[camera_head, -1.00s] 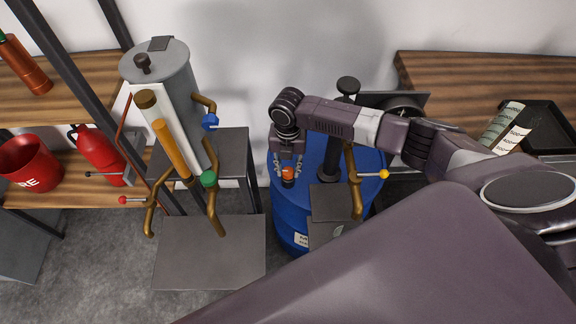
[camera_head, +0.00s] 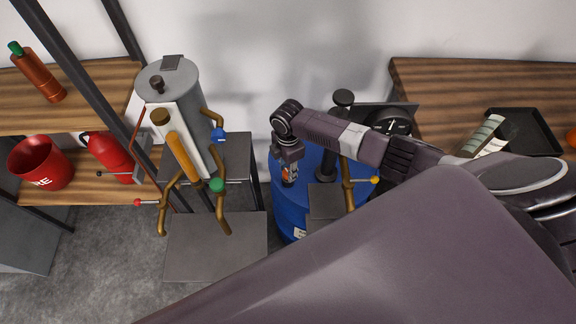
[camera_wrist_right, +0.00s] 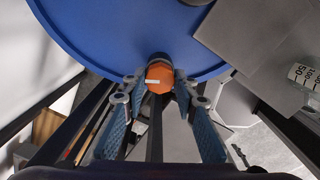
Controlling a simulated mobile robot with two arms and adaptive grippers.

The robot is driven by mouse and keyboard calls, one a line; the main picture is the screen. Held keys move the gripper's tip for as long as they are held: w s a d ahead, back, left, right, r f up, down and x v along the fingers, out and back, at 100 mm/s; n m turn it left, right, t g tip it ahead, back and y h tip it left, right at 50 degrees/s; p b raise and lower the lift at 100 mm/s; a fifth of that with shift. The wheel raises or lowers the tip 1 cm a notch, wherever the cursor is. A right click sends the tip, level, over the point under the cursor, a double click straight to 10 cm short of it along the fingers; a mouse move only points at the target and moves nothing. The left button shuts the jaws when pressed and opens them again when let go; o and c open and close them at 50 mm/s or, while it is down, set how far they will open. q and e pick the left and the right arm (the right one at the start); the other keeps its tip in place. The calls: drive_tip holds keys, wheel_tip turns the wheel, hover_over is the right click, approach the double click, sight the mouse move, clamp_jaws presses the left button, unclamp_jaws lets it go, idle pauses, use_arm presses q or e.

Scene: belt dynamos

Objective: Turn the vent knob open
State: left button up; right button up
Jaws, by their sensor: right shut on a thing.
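The vent knob is orange with a white line across its face; it shows in the right wrist view (camera_wrist_right: 159,75) at the near rim of a blue drum (camera_wrist_right: 130,30). In the head view the drum (camera_head: 291,210) stands in the middle. My right gripper (camera_head: 290,175) points down at the knob, which it partly hides there. In the wrist view my right gripper (camera_wrist_right: 159,80) has one finger on each side of the knob and is shut on it. The white line lies roughly across the picture. My left gripper is in neither current view.
A grey tank (camera_head: 172,85) with brass pipes and coloured valve handles stands left of the drum. A red bucket (camera_head: 40,163) and red extinguisher (camera_head: 108,155) stand on the left shelf. A black tray (camera_head: 530,130) lies on the right bench. A dial (camera_head: 396,126) stands behind my arm.

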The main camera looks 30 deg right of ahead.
drive_tip(key=m+p, duration=0.1)
drive_tip(key=m, duration=0.1)
drive_tip(key=m+p, duration=0.1)
drive_tip(key=m, duration=0.1)
drive_tip(key=m+p, duration=0.1)
drive_tip(key=m, duration=0.1)
drive_tip(key=shift+w+r+m, duration=0.1)
drive_tip(key=shift+r+m, duration=0.15)
drive_tip(key=shift+m, duration=0.05)
drive_tip(key=m+p, duration=0.2)
drive_tip(key=m, duration=0.3)
drive_tip(key=shift+f, duration=0.1)
idle(0.3)
drive_tip(key=o, duration=1.2)
drive_tip(key=shift+c, duration=0.2)
wheel_tip(320, 180, up, 12)
drive_tip(key=shift+f, duration=0.1)
